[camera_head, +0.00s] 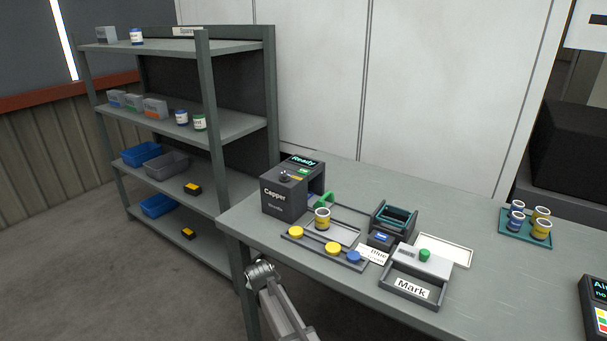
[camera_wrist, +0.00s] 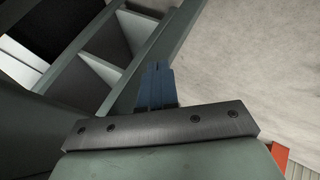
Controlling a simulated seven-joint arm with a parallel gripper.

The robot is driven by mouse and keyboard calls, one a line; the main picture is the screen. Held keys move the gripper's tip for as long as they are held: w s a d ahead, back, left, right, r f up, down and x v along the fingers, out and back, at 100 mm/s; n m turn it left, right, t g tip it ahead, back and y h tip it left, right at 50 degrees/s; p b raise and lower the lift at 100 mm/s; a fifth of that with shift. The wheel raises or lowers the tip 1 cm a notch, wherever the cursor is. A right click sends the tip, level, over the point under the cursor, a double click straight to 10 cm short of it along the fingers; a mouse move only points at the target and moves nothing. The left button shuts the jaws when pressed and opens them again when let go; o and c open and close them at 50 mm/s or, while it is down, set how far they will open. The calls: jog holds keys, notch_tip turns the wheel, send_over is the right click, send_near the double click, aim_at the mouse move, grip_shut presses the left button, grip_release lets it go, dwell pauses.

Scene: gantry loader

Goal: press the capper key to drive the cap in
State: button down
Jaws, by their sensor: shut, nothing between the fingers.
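The dark capper (camera_head: 284,203) stands at the left end of the workbench. Its screen (camera_head: 304,160) reads "Ready". A small green key (camera_head: 303,171) and a dark knob (camera_head: 285,177) show on its top. A yellow-banded jar (camera_head: 322,221) stands upright in front of it, near a green curved part (camera_head: 326,198). Whether a cap sits on the jar I cannot tell. Two yellow caps (camera_head: 296,232) and a blue cap (camera_head: 353,256) lie on a dark strip. My gripper (camera_wrist: 156,68) shows blue fingers, shut and empty, in the wrist view, away from the key.
A "Mark" tray (camera_head: 384,284) with a green-buttoned device (camera_head: 424,255) and a dark slotted unit (camera_head: 393,217) stand right of the caps. A teal tray (camera_head: 510,238) of several jars is farther right. Grey shelving (camera_head: 235,127) stands left.

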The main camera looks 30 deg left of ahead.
jog(key=s+a+r+n+t+y, duration=0.15)
jog(key=s+a+r, duration=0.25)
jog(key=a+r, duration=0.4)
jog(key=s+a+r+n+y, duration=0.1)
jog(key=s+a+r+y, duration=0.15)
jog(key=a+r, duration=0.5)
notch_tip(320, 180, up, 23)
jog(key=m+t+h, duration=0.3)
jog(key=m+h, duration=0.6)
jog(key=m, duration=0.4)
send_over(301, 172)
jog(key=s+a, duration=0.6)
jog(key=a, duration=0.3)
jog(key=shift+s+f, duration=0.1)
jog(key=w+d+r+m+g+h, duration=0.1)
jog(key=w+d+r+m+h, duration=0.3)
jog(key=d, duration=0.5)
notch_tip(301, 172, up, 3)
jog(key=shift+w+f+m, duration=0.1)
jog(key=shift+w+m, duration=0.65)
jog(key=shift+w, duration=0.45)
jog(key=shift+a+f, duration=0.1)
jog(key=shift+f, duration=4.3)
